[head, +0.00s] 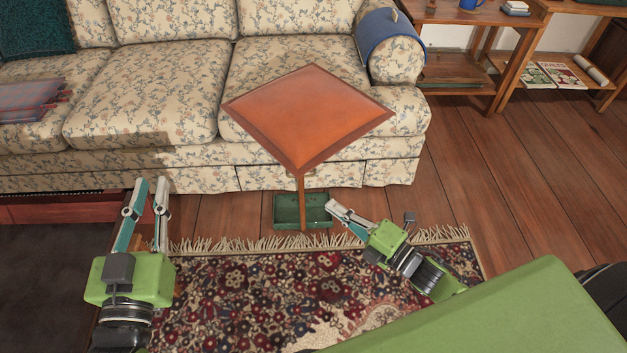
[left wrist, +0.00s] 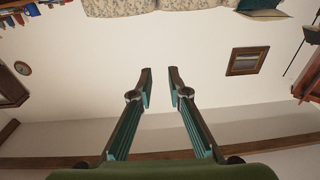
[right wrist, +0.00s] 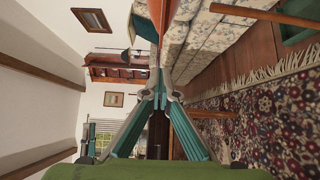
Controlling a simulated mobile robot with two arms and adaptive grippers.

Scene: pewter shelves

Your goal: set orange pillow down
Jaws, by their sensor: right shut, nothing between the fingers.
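The orange pillow (head: 310,115) is a diamond-shaped cushion with a darker brown border, in front of the sofa. A thin wooden leg (head: 301,200) runs down below its near corner; what bears the pillow is mostly hidden beneath it. My right gripper (head: 331,206) is shut and empty, below and just right of the near corner. In the right wrist view an orange edge (right wrist: 154,62) shows edge-on beyond its fingertips (right wrist: 160,98); contact cannot be told. My left gripper (head: 152,182) is open and empty, left of the pillow; its fingers (left wrist: 160,78) stand apart.
A floral sofa (head: 145,92) stands behind, with a blue cloth (head: 388,45) over its arm. A green tray (head: 318,212) lies on the floor by the leg. A patterned rug (head: 240,305) covers the front. Wooden floor (head: 520,150) is free at right.

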